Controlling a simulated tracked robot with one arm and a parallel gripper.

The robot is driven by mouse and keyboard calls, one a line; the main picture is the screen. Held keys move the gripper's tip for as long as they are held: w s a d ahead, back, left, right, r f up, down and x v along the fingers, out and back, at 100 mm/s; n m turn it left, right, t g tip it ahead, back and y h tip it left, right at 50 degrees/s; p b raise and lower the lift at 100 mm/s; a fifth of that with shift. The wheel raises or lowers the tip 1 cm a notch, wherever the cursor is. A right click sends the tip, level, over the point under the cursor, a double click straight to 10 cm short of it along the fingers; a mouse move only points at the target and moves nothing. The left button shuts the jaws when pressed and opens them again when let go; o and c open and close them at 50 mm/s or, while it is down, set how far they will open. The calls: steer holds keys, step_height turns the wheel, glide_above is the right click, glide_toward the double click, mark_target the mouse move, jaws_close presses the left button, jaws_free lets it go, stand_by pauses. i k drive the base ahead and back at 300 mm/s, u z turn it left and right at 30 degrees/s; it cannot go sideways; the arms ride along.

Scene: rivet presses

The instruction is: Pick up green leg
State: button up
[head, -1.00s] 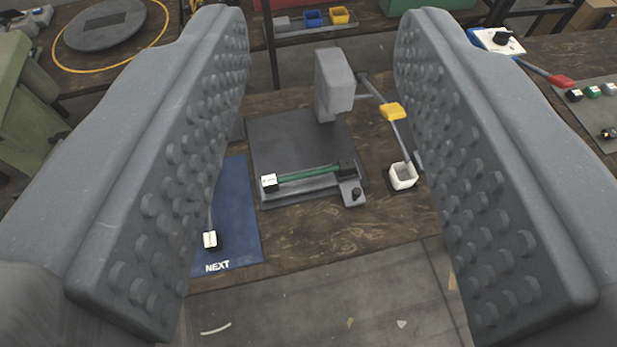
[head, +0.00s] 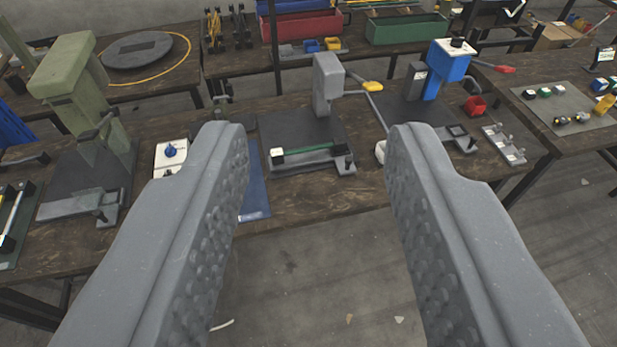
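The green leg (head: 305,151) is a thin green rod with a white block at its left end and a dark block at its right end. It lies across the front of the grey press (head: 327,85) on the bench, on the press's dark base plate (head: 276,130). My gripper (head: 316,140) is wide open and empty. Its two grey studded fingers stand in front of the bench, and the leg shows between them, farther away and untouched.
A green press (head: 75,85) stands at the left and a blue press (head: 447,65) at the right. A blue mat (head: 254,192) lies left of the leg, partly hidden by my left finger. A white cup (head: 380,151) sits beside my right finger.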

mark_target(338, 145)
steer(key=u, duration=1)
steer(key=i, duration=1.2)
steer(key=z, duration=0.45)
steer(key=i, duration=0.8)
steer(key=z, duration=0.7)
